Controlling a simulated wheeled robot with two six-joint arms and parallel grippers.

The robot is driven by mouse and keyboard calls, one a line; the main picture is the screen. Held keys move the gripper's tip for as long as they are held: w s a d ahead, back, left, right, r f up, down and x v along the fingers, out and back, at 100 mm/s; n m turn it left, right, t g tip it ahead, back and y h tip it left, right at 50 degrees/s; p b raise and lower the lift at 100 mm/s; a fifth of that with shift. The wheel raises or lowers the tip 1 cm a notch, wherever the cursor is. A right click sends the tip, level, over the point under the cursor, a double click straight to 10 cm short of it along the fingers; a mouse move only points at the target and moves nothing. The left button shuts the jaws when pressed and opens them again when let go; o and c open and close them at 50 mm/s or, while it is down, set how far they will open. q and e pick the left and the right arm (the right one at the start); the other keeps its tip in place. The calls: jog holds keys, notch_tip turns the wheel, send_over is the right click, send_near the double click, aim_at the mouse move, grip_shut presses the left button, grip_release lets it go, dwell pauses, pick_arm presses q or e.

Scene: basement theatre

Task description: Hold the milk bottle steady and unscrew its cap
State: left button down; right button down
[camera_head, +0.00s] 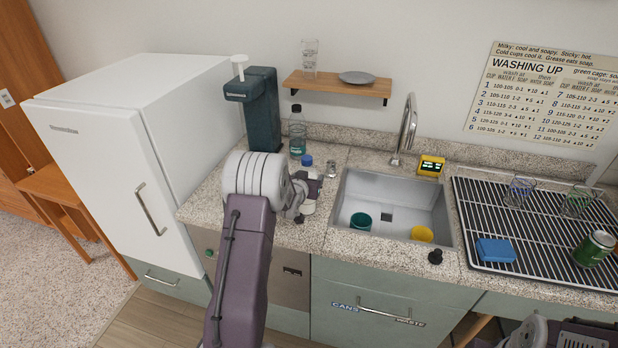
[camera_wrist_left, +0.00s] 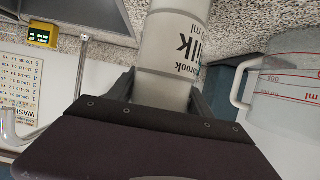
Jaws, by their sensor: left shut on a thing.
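The milk bottle (camera_head: 308,207) is white with a blue cap (camera_head: 306,160) and stands upright at the counter's front, left of the sink. My left gripper (camera_head: 303,192) is shut around its body; my arm hides part of the bottle. In the left wrist view the white bottle (camera_wrist_left: 174,45) with dark lettering sits between the two fingers of the left gripper (camera_wrist_left: 162,88). The cap is on the bottle in the head view and is out of sight in the wrist view. My right gripper is not in view.
The sink (camera_head: 348,196) holds a green cup (camera_head: 361,222) and a yellow cup (camera_head: 422,234). A clear bottle (camera_head: 297,138) stands behind the milk. A clear measuring jug (camera_wrist_left: 285,85) shows in the wrist view. The drying rack (camera_head: 490,222) holds a blue sponge (camera_head: 496,250) and a green can (camera_head: 594,248).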

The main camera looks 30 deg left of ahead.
pick_arm(q)
jog(key=shift+r, duration=0.1)
jog(key=shift+c, duration=2.1)
grip_release()
jog(key=b+v, duration=0.1)
jog(key=v, duration=1.1)
jog(key=shift+s+d, duration=0.1)
jog(key=shift+d, duration=0.05)
